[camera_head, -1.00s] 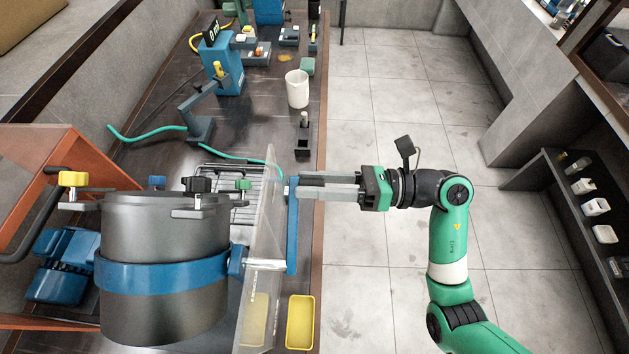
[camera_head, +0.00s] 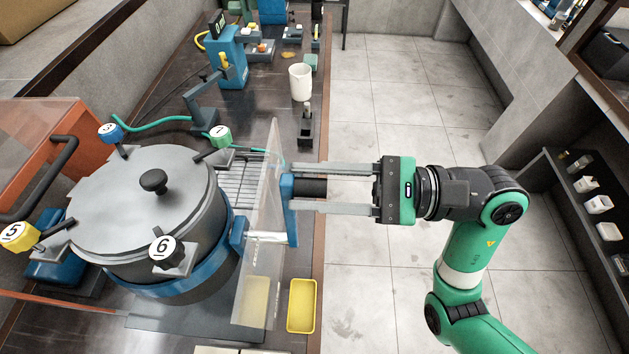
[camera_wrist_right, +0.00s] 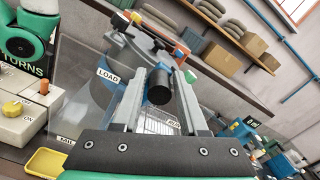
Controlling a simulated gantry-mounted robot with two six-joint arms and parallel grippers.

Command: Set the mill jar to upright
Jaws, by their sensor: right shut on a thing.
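The mill jar (camera_head: 150,205) is a dark grey drum in a blue band (camera_head: 200,284) at the left of the head view. Its lid (camera_head: 140,200), with a black knob and numbered clamp knobs, faces up toward the head camera; I cannot tell if it is exactly level. My right gripper (camera_head: 305,188) is shut on the black handle grip (camera_head: 313,188) of the blue crank (camera_head: 290,208), right of the jar. In the right wrist view the round end of the grip (camera_wrist_right: 159,87) sits between the fingers. My left gripper is not in view.
A clear guard panel (camera_head: 258,230) stands between jar and crank. A yellow tray (camera_head: 301,306) lies near the bench's right edge. An orange cover (camera_head: 35,150) stands at left. A white beaker (camera_head: 300,82) stands farther back. Open floor lies right of the bench.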

